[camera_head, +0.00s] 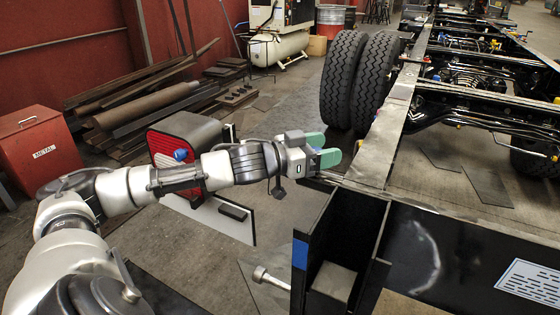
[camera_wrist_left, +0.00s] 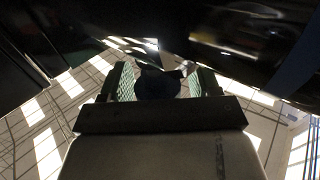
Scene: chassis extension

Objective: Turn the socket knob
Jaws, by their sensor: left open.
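My left gripper (camera_head: 323,149) has green finger pads and reaches in from the left, at the edge of the grey chassis rail. In the left wrist view its two fingers (camera_wrist_left: 159,84) stand apart. A dark rounded thing (camera_wrist_left: 157,83) shows between them; it may be the socket knob, but I cannot tell, nor whether the fingers touch it. In the head view I cannot make out the socket knob near the fingertips. My right gripper is not in view.
The chassis frame (camera_head: 378,150) fills the right side, with a black beam (camera_head: 425,255) in front. Two large tyres (camera_head: 345,80) stand behind the gripper. A red metal bin (camera_head: 38,150) and steel stock (camera_head: 145,105) lie left. A silver round-headed rod (camera_head: 262,275) sticks out at the front.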

